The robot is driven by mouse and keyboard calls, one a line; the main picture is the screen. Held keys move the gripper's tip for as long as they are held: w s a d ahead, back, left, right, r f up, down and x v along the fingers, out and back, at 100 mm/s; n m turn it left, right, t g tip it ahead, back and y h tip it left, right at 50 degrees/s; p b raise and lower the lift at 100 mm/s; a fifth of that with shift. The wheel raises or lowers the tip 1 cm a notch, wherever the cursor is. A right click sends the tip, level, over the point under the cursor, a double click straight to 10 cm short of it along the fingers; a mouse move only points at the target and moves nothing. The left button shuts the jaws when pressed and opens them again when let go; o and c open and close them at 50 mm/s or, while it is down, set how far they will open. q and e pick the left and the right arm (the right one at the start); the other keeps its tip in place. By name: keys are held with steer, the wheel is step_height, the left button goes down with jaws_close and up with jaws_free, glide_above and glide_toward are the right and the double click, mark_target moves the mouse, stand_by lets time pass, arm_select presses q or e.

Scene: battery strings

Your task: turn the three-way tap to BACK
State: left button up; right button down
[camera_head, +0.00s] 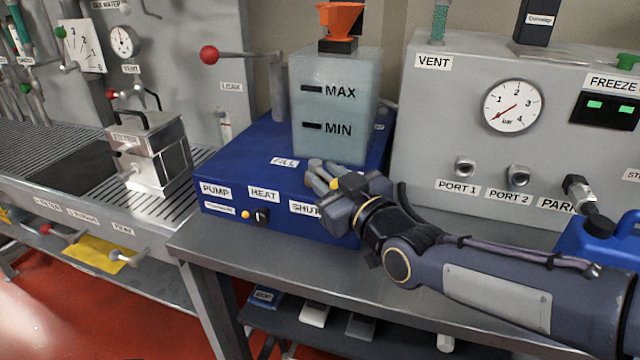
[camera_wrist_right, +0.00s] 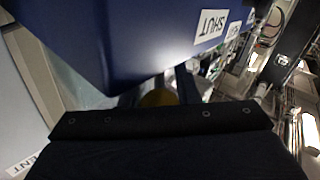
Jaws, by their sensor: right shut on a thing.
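The blue unit (camera_head: 240,165) carries the three-way tap on its right front part. Its FILL label (camera_head: 284,162) lies behind my right gripper, and its SHUT label (camera_head: 303,209) is on the front, partly covered. My right gripper (camera_head: 325,174) is shut on the tap's handle, of which only a small yellow bit (camera_head: 335,184) shows. In the right wrist view a dull yellow round part (camera_wrist_right: 158,98) sits between the fingers, close to the blue face with the SHUT label (camera_wrist_right: 211,26). The tap's body, its pointing direction and any BACK label are hidden. My left gripper is out of view.
A translucent tank (camera_head: 335,110) marked MAX and MIN stands on the unit just behind the gripper. A red-knobbed lever (camera_head: 209,55) is to its left. The grey port panel (camera_head: 450,150) stands right, and a blue can (camera_head: 600,240) is at the far right.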

steer(key=shift+w, duration=0.1)
stand_by(0.3)
steer(key=c, duration=1.1)
jaws_free()
steer(key=shift+c, duration=0.2)
steer(key=shift+d, duration=0.1)
steer(key=v, duration=0.8)
steer(key=shift+p, duration=0.3)
